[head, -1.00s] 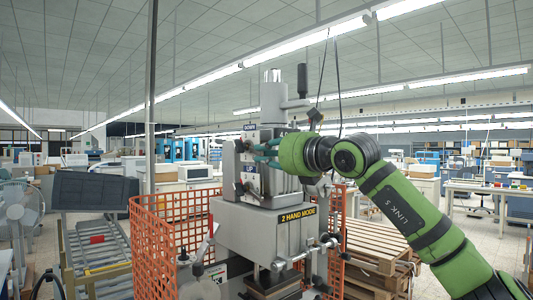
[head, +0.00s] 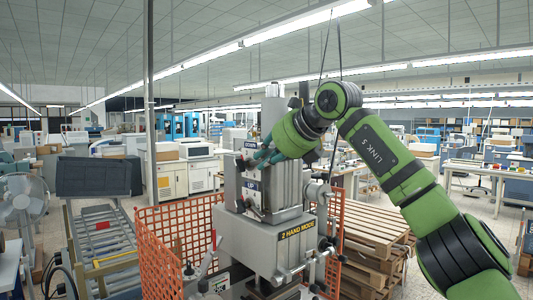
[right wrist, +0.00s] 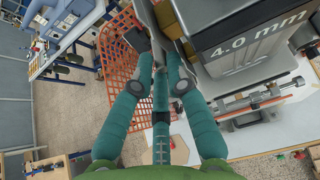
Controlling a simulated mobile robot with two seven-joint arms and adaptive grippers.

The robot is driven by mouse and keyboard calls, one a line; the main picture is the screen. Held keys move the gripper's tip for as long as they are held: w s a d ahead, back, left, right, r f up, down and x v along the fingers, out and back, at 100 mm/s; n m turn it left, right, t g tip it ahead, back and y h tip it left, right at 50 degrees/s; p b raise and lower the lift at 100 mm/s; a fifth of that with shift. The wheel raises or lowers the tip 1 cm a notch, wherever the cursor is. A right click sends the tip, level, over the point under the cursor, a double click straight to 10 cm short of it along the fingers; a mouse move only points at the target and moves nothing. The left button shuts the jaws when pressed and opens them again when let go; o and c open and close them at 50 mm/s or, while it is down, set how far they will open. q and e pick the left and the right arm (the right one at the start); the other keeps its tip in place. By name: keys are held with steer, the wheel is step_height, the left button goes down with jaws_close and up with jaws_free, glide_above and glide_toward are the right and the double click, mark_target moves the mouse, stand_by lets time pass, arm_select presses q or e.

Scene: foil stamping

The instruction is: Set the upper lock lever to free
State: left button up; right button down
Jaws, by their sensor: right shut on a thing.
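The stamping press (head: 265,238) stands in the middle of the head view, with a DOWN label above an UP label on its head. The upper lock lever is at the DOWN label, largely hidden by my fingers; its setting cannot be read. My right gripper (head: 252,160) reaches it from the upper right, its teal fingers shut on it. In the right wrist view the fingertips (right wrist: 160,57) come close together beside the press head, which reads 4.0 mm. A lower dark knob (head: 240,205) sits by the UP label. My left gripper is not in view.
An orange mesh guard (head: 175,240) stands around the press's left side. A roller conveyor (head: 103,245) is further left. Wooden pallets (head: 372,235) are stacked at the right, behind my arm. Open floor lies between the benches behind.

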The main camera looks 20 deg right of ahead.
steer(key=shift+r+g, duration=0.3)
steer(key=shift+r, duration=0.15)
steer(key=shift+w+d, duration=0.1)
steer(key=c, duration=1.5)
jaws_free()
steer(key=shift+o, duration=0.9)
steer(key=shift+f, duration=0.15)
steer(key=v, duration=1.2)
